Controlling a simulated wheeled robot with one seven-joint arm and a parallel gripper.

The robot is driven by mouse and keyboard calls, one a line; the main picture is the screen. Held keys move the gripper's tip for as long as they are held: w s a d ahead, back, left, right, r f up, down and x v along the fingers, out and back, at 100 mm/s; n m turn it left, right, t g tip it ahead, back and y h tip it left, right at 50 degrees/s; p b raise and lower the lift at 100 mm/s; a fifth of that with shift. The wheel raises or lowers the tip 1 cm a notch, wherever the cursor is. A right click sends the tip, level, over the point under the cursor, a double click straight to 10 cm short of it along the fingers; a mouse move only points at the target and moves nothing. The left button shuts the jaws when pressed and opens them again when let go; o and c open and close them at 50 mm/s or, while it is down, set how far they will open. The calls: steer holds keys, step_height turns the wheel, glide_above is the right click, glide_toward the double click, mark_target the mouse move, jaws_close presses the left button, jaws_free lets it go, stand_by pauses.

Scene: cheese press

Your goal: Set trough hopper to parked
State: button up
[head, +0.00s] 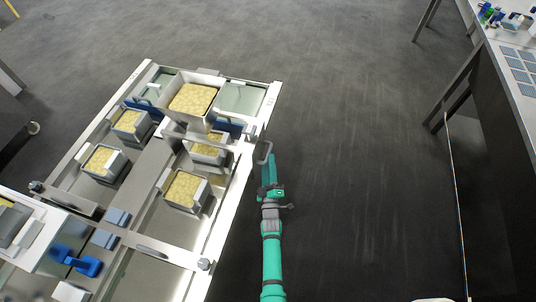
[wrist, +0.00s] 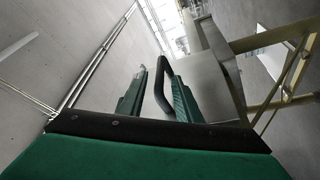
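The trough hopper (head: 192,98) is a light, open-topped box of yellow curd at the far end of the press table. A grey loop handle (head: 264,153) sticks out on the table's right side, beside my gripper's tip. My green gripper (head: 268,166) reaches up to it from below in the head view. In the wrist view, the dark bar of the handle (wrist: 161,88) lies between the two green fingers of my gripper (wrist: 159,92). The fingers are apart, and a gap shows on the left of the bar. Whether the right finger touches the handle cannot be told.
The press table's white right rail (head: 240,165) runs close beside my arm. Several curd-filled moulds (head: 186,190) stand on the table, with blue blocks (head: 117,217) nearer. A workbench (head: 504,128) stands at the right. The grey floor (head: 355,140) between is clear.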

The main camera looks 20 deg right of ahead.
mark_target(268, 153)
steer(key=shift+x, duration=2.05)
jaws_close()
